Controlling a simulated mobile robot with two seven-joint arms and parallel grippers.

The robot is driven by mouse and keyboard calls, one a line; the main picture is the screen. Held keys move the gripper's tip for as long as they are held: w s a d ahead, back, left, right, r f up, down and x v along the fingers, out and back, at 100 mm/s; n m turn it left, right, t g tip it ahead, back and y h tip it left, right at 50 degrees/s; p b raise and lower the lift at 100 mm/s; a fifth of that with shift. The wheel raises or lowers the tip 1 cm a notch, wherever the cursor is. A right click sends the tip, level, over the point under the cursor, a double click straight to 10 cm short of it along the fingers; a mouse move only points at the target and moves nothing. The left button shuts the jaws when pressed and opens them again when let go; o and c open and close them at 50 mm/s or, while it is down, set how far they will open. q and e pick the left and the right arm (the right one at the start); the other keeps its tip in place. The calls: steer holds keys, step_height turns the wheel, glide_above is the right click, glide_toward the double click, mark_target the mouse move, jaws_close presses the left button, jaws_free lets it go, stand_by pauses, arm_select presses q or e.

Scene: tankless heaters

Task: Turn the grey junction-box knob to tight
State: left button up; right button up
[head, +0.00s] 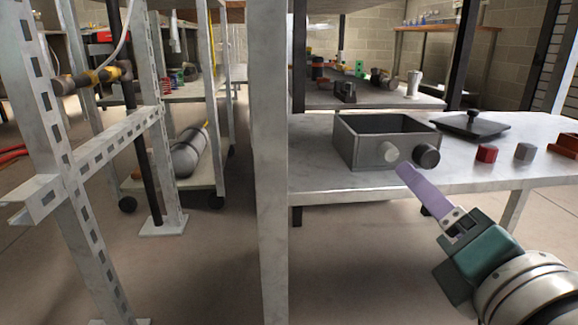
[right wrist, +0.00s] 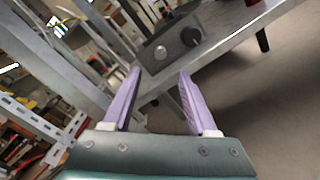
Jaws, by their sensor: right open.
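The grey junction box (head: 350,145) stands open-topped on the metal table. My left gripper is not in view.
A black lid with a handle (head: 475,124) lies on the table (head: 470,165) behind the black knob. A red block (head: 487,153) and a grey block (head: 524,151) sit to the right. A metal post (head: 271,160) stands left of the table.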

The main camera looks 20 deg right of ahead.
mark_target(392, 155)
steer(key=x, duration=0.9)
steer(key=shift+d+b, duration=0.1)
steer(key=shift+b, duration=0.2)
jaws_close()
